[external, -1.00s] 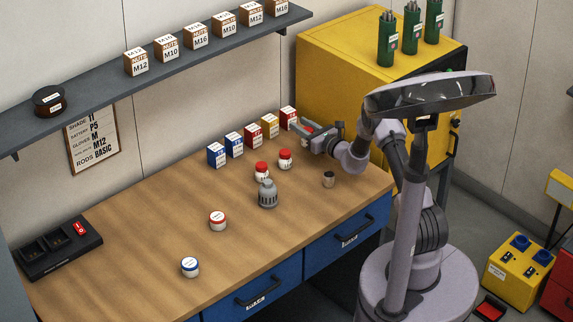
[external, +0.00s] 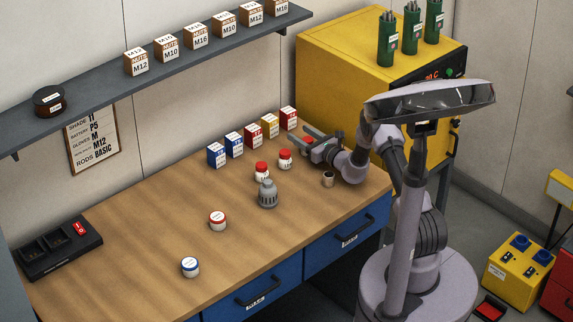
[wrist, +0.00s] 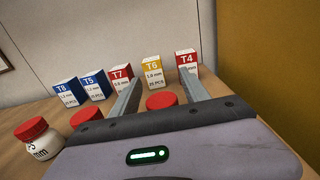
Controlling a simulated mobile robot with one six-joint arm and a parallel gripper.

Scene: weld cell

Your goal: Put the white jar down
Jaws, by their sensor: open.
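A white jar with a red lid (wrist: 161,100) stands between my gripper's open fingers. In the wrist view only its lid shows, and my gripper body hides the rest. In the external view the jar (external: 304,151) is mostly hidden behind my gripper (external: 304,138), low at the back right of the bench. My gripper's fingers (wrist: 162,78) are apart, one on each side of the lid. Two more red-lidded white jars, one nearer (external: 285,159) and one farther left (external: 262,172), stand close by on the wooden bench (external: 140,240).
A row of small boxes, including a yellow box (external: 270,126) and a red box (external: 288,118), stands behind the jars. A grey nozzle-like part (external: 268,194) and a small cup (external: 328,179) stand in front. A yellow cabinet (external: 335,85) is at the right.

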